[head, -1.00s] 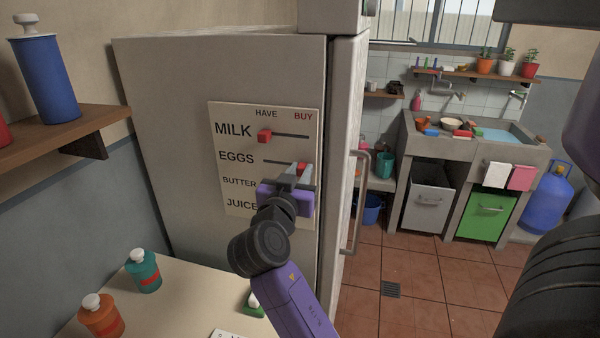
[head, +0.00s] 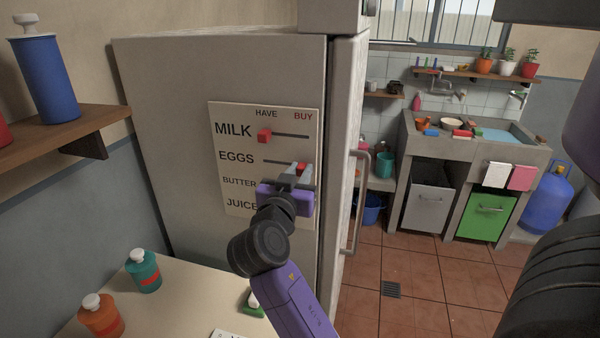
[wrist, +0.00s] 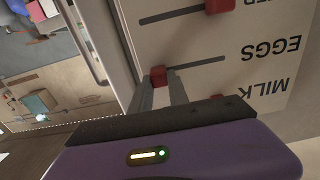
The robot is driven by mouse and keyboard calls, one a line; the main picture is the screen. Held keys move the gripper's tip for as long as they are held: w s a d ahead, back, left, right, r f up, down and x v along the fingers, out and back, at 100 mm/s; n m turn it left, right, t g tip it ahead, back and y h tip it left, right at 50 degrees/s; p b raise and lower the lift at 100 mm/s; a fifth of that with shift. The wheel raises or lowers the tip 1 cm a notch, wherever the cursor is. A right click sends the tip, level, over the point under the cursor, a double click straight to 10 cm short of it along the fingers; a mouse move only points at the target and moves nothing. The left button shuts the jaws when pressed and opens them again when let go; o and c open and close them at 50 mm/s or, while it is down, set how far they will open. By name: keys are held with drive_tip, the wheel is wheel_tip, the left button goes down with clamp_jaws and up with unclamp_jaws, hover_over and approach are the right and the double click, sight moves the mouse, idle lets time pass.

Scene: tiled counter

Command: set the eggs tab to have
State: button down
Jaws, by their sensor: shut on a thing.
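A white list board (head: 232,112) on the side of the fridge has rows for milk, eggs, butter and juice, with HAVE at the left and BUY at the right. The red eggs tab (head: 303,167) is at the right, BUY end of its slot (head: 276,162). My gripper (head: 297,171) is shut on this tab; the wrist view also shows the tab (wrist: 158,76) between the fingertips (wrist: 160,87). The red milk tab (head: 264,136) is at the HAVE end. In the inverted wrist view, the butter tab (wrist: 219,5) is at its HAVE end. My gripper hides the juice slot.
A fridge door handle (head: 357,205) juts out right of the board. Below, a table (head: 188,300) holds a teal bottle (head: 144,272) and an orange bottle (head: 101,316). A wooden shelf (head: 60,135) is at the left. The fridge side left of the board is bare.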

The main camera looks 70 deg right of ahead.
drive_tip(key=w+b, duration=0.1)
drive_tip(key=w, duration=0.1)
drive_tip(key=w+b, duration=0.1)
drive_tip(key=w, duration=0.2)
drive_tip(key=w+b, duration=0.2)
drive_tip(key=w, duration=0.1)
drive_tip(key=shift+w+a+f, duration=0.15)
drive_tip(key=shift+a+f, duration=0.05)
drive_tip(key=shift+a, duration=0.15)
drive_tip(key=shift+w+a+r, duration=0.1)
drive_tip(key=shift+w+r, duration=0.05)
drive_tip(key=shift+w, duration=0.4)
drive_tip(key=c, duration=1.2)
unclamp_jaws()
drive_tip(key=shift+c, duration=0.2)
drive_tip(key=a+b, duration=0.2)
drive_tip(key=a, duration=0.5)
drive_tip(key=shift+s+a, duration=0.3)
drive_tip(key=shift+a, duration=0.05)
